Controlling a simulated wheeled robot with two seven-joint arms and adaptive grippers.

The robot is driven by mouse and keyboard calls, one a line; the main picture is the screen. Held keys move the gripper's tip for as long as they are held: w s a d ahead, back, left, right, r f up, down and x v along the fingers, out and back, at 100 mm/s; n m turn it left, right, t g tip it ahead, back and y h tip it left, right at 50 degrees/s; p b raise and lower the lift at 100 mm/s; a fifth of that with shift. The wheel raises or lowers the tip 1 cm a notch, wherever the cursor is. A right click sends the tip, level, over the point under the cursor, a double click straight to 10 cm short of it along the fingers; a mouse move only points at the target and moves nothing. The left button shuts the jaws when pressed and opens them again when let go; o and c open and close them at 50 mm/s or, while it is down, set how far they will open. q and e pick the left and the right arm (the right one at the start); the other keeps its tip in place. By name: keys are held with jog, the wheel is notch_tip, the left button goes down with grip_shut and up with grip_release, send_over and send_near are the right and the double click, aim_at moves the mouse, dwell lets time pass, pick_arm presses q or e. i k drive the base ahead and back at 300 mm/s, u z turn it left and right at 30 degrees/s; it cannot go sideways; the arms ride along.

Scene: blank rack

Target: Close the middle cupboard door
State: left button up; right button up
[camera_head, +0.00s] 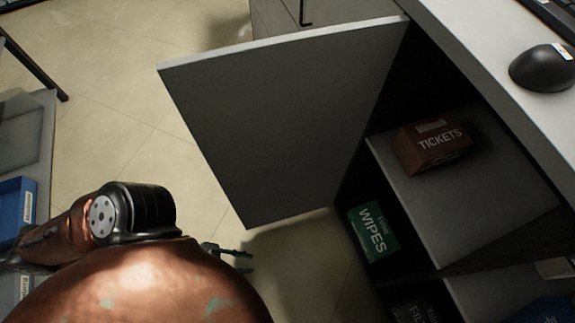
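The cupboard door (285,115) is a grey panel that stands wide open, swung out to the left of the cupboard over the floor. Its hinge side meets the cupboard front at the right. Inside the open cupboard, a shelf (480,205) is in plain view. My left gripper (240,260) shows only as small dark finger parts just below the door's lower corner, apart from it in the picture. My copper-coloured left arm hides the rest of it, so its opening is unclear. My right gripper is not in view.
A red-brown TICKETS box (432,146) sits on the shelf, and a green WIPES box (373,232) stands below. A black mouse (543,68) lies on the white countertop (470,50). A blue bin (14,208) is at the far left. The tiled floor (120,110) left of the door is clear.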

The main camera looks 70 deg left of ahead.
aim_at(279, 122)
jog(key=k, duration=0.15)
jog(key=z, duration=2.55)
jog(key=k, duration=2.6)
jog(key=u, duration=1.65)
